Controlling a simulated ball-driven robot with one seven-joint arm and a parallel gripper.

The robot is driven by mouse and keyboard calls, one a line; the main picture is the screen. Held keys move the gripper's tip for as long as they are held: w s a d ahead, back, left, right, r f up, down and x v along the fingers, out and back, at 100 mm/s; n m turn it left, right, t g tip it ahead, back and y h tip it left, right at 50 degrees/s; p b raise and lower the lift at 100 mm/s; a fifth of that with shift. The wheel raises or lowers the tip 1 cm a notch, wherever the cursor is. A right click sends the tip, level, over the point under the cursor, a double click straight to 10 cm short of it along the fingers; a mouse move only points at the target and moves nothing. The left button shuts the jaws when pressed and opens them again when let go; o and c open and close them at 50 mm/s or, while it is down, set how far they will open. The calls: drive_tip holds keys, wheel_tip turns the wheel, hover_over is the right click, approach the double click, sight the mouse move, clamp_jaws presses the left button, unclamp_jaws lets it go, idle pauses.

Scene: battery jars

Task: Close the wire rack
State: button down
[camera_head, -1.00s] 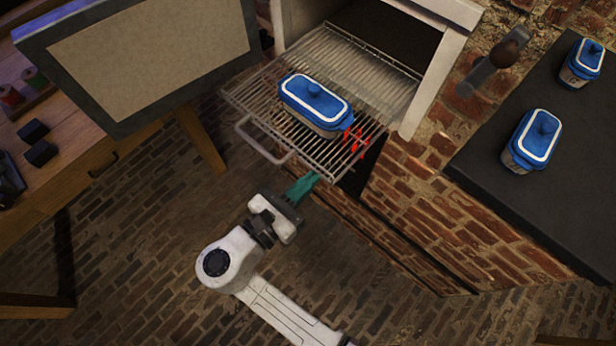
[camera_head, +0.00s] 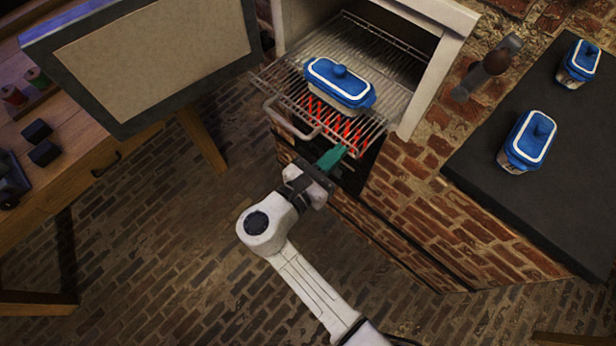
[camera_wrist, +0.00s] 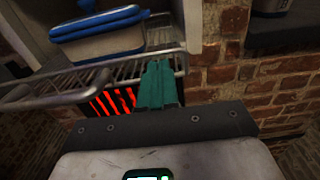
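The wire rack (camera_head: 376,137) is partly slid out of the front of a pale-framed oven opening, with its handle (camera_head: 290,123) at the front left. A blue-lidded jar (camera_head: 340,84) sits upright on it. My gripper (camera_head: 336,155) has its green fingers at the rack's front edge, near the front right corner. In the wrist view the fingers (camera_wrist: 158,84) are together and show nothing between them. They overlap the rack's front wires (camera_wrist: 130,72) there; whether they touch is hard to tell. The rack's rear part lies inside the opening.
Red glowing heater bars (camera_head: 330,120) show below the rack. A brick wall (camera_head: 430,190) stands to the right of the opening. Two more blue-lidded jars (camera_head: 530,140) stand on a dark counter (camera_head: 490,190). A framed board (camera_head: 150,60) stands at left. The floor in front is clear.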

sight(393, 99)
drive_tip(key=b+x, duration=0.3)
drive_tip(key=x, duration=1.7)
drive_tip(key=shift+d, duration=0.1)
drive_tip(key=shift+w+d+b, duration=0.3)
drive_tip(key=shift+w+d, duration=0.1)
drive_tip(key=shift+w, duration=0.1)
drive_tip(key=shift+w+r, duration=0.1)
drive_tip(key=shift+r, duration=0.05)
drive_tip(key=shift+w+d+r, duration=0.1)
drive_tip(key=shift+d, duration=0.05)
